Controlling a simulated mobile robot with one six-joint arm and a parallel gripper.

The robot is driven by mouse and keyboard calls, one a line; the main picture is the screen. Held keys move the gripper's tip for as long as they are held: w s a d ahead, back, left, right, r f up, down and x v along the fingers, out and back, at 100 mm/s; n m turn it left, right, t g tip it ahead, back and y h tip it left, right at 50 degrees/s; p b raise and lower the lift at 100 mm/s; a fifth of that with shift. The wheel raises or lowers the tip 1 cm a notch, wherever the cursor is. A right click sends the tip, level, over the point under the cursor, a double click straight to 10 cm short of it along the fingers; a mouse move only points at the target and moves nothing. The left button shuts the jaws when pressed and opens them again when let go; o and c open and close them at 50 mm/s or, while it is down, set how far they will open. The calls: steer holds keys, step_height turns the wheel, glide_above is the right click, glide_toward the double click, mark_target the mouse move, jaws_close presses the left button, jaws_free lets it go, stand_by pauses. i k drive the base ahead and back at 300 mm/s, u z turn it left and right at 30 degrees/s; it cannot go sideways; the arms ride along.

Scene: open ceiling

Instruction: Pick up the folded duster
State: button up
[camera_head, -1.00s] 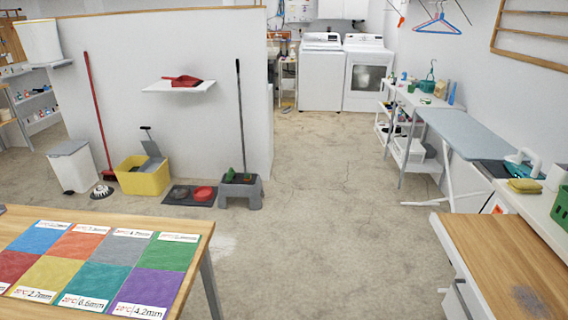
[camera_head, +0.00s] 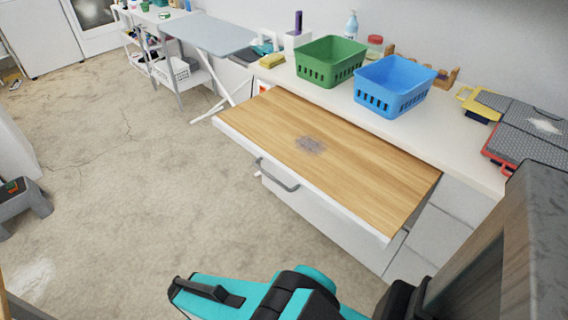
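A small folded yellow cloth (camera_head: 271,61), which looks like the folded duster, lies flat on the white counter (camera_head: 455,152). It is at the counter's far end, left of the green basket and just behind the wooden pull-out top. Nothing is touching it from above. My teal and black arm (camera_head: 300,285) shows at the bottom edge, well apart from the cloth. I make out no gripper fingertips in this view.
A wooden top (camera_head: 340,165) with a grey dusty patch (camera_head: 309,145) juts out before the counter. A green basket (camera_head: 330,62) and a blue basket (camera_head: 394,86) stand behind it. An ironing board (camera_head: 208,34) is beyond. The floor at left is largely clear.

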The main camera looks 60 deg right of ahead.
mark_target(268, 62)
steer(key=z, duration=5.2)
steer(key=i, duration=0.1)
steer(key=u, duration=3.5)
steer(key=k, duration=0.9)
steer(key=u, duration=0.15)
steer(key=i, duration=0.75)
steer(key=z, duration=0.05)
